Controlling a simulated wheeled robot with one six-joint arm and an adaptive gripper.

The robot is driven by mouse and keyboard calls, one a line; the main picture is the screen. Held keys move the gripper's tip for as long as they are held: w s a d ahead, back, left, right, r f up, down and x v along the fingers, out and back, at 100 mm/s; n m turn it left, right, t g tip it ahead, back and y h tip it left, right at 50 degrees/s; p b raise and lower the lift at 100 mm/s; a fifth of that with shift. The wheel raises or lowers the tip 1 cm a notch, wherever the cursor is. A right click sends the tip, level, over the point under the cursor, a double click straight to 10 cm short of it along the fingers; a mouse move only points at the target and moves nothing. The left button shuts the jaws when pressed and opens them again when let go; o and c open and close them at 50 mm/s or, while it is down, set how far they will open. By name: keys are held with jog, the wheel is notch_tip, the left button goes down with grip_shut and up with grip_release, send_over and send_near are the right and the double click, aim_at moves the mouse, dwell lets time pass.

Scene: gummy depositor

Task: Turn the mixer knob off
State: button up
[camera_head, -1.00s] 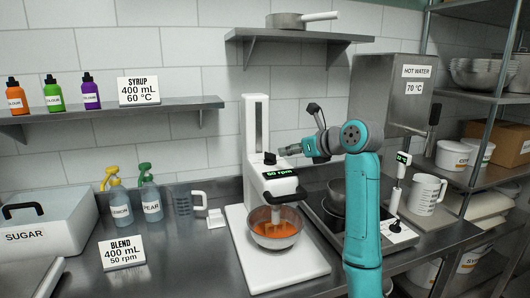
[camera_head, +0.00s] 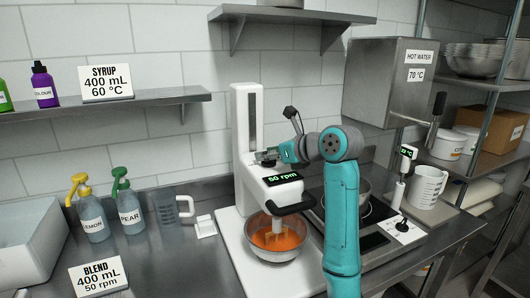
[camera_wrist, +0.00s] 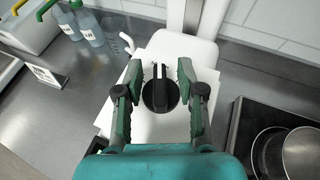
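The white mixer (camera_head: 244,150) stands on the counter, and its green display (camera_head: 284,178) reads 50 rpm. Its black knob (camera_head: 266,158) is on top of the head, partly hidden by my gripper (camera_head: 277,155). In the wrist view the round black knob (camera_wrist: 160,94) with a raised ridge lies between the two fingers of my gripper (camera_wrist: 159,72). The fingers are open, one on each side, with a visible gap to the knob. Below the mixer head, a metal bowl (camera_head: 259,252) holds orange liquid around the beater.
A hotplate with a pot (camera_head: 347,184) is right of the mixer, beside my arm. Left are a clear jug (camera_head: 167,209), two pump bottles and a BLEND sign (camera_head: 98,278) saying 400 mL, 50 rpm. A wall shelf (camera_head: 290,15) is above.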

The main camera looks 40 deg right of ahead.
grip_shut()
jog(key=shift+n+y, duration=0.4)
jog(key=shift+y, duration=0.1)
jog(key=n+g+y, duration=0.1)
jog(key=n+y, duration=0.2)
jog(key=y, duration=0.1)
jog(key=shift+n+g, duration=0.3)
jog(key=shift+n, duration=0.1)
jog(key=shift+n+g+y, duration=1.7)
jog(key=shift+n+y, duration=0.3)
jog(key=shift+n, duration=0.2)
